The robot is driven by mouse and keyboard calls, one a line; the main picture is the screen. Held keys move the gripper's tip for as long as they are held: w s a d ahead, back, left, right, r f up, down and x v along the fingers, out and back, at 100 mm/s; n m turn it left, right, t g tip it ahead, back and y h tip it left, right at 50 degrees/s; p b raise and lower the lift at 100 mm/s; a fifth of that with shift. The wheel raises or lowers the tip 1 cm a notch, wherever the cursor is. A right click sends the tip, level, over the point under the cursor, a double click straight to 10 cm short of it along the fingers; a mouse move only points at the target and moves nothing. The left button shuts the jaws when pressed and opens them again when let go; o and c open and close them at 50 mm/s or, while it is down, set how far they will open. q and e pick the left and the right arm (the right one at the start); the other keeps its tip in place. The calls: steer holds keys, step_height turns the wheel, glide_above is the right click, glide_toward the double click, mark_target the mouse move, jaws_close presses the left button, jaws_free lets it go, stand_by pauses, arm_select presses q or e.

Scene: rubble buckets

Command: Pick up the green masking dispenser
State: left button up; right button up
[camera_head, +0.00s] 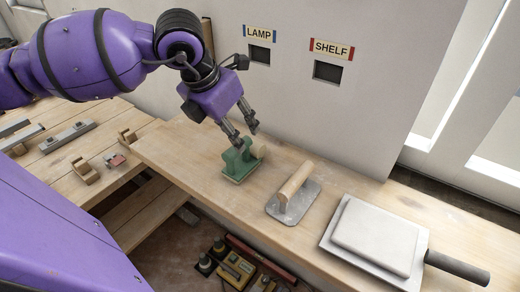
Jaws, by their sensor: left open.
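The green masking dispenser (232,164) stands on the wooden bench, with a pale roll at its right side. My left gripper (245,134) comes down from the upper left, with its open fingers pointing down at the top of the dispenser. The fingertips are at or just above the dispenser's upper edge; I cannot tell whether they touch it. My right gripper does not show.
A trowel with a wooden handle (296,182) lies right of the dispenser. A plastering hawk (376,238) lies farther right. The wall behind has LAMP (258,32) and SHELF (332,49) labels. Small wooden tools lie on the left bench (85,170). Several items sit below the bench edge.

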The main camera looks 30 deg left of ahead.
arm_select(q)
steer(key=shift+s+a+f, duration=0.25)
steer(key=shift+s+f, duration=0.1)
steer(key=shift+f, duration=0.2)
steer(key=shift+s+a+f, duration=0.2)
steer(key=shift+s+f, duration=0.15)
steer(key=shift+f, duration=0.15)
glide_above(238, 167)
step_height(238, 167, down, 4)
steer(key=shift+w+d+f, duration=0.1)
steer(key=shift+w+f, duration=0.1)
steer(key=shift+f, duration=0.25)
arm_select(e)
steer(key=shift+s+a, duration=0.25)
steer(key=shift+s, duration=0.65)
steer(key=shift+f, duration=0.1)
arm_select(q)
jaws_close()
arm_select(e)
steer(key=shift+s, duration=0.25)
